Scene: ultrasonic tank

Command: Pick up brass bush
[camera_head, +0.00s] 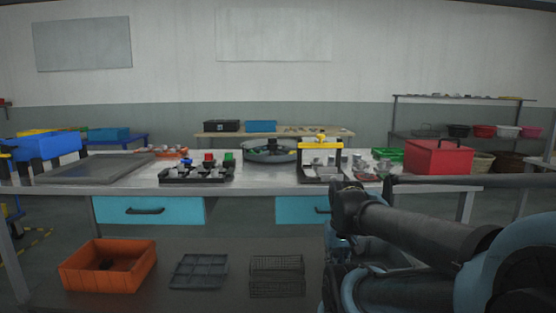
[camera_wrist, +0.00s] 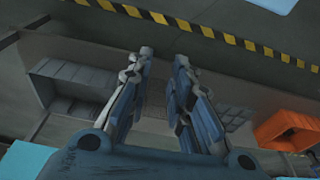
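I cannot make out a brass bush for certain in either view; the small parts on the workbench (camera_head: 255,182) are too small to tell apart. Several small grey parts stand in a black holder (camera_head: 198,178), and others sit around a yellow-handled carrier (camera_head: 320,146). In the wrist view my gripper (camera_wrist: 163,56) is open, its two fingers apart with nothing seen between them. It points down toward the lower shelf and floor, away from the bench top. In the head view my arm reaches in from the right, in front of the bench.
An orange bin (camera_head: 108,268), a grey divided tray (camera_head: 199,271) and a wire basket (camera_head: 277,275) are on the lower shelf. A round grey tank (camera_head: 268,155), a red box (camera_head: 438,158) and a flat grey tray (camera_head: 92,169) are on the bench. Blue drawers (camera_head: 148,210) hang below.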

